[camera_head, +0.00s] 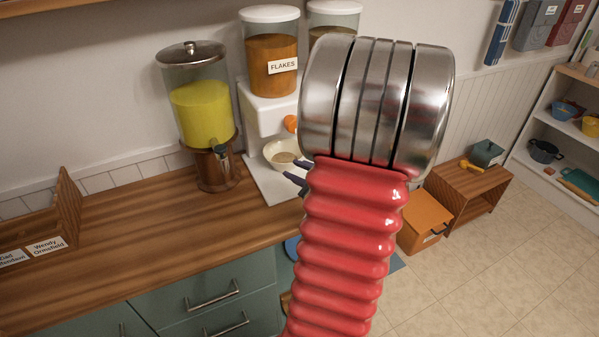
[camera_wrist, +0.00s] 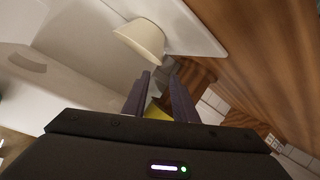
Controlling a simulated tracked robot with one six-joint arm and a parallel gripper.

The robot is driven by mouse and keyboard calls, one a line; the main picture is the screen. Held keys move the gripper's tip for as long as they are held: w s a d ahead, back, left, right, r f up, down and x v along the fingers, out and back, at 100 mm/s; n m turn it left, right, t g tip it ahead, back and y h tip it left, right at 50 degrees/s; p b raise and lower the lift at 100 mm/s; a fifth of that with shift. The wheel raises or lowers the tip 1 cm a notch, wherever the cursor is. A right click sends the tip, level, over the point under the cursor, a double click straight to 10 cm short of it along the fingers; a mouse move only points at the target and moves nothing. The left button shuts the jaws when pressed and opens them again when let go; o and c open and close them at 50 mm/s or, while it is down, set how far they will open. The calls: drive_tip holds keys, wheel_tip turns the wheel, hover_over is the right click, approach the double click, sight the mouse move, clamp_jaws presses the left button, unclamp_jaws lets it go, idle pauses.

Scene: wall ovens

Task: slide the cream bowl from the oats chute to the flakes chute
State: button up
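The cream bowl (camera_head: 278,148) stands upright on the white dispenser's base under the container labelled FLAKES (camera_head: 271,60), with something brownish in it. An orange knob (camera_head: 291,123) is just above the bowl. A second container (camera_head: 334,14) stands to the right; its front and chute are hidden behind my arm. My gripper (camera_head: 292,174) is open and empty, its dark fingertips just in front and right of the bowl. In the wrist view the bowl (camera_wrist: 143,38) lies beyond the two spread fingers (camera_wrist: 160,88), not between them, and looks apart from them.
A juice dispenser (camera_head: 201,115) with yellow liquid stands left of the cereal dispenser. A wooden rack (camera_head: 67,205) with name cards is at the far left. The counter (camera_head: 150,235) between them is clear. An orange box (camera_head: 424,220) sits on the floor at right.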

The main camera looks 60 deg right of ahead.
sight(275, 163)
drive_tip(key=x, duration=1.2)
drive_tip(key=shift+a+f, duration=0.1)
clamp_jaws()
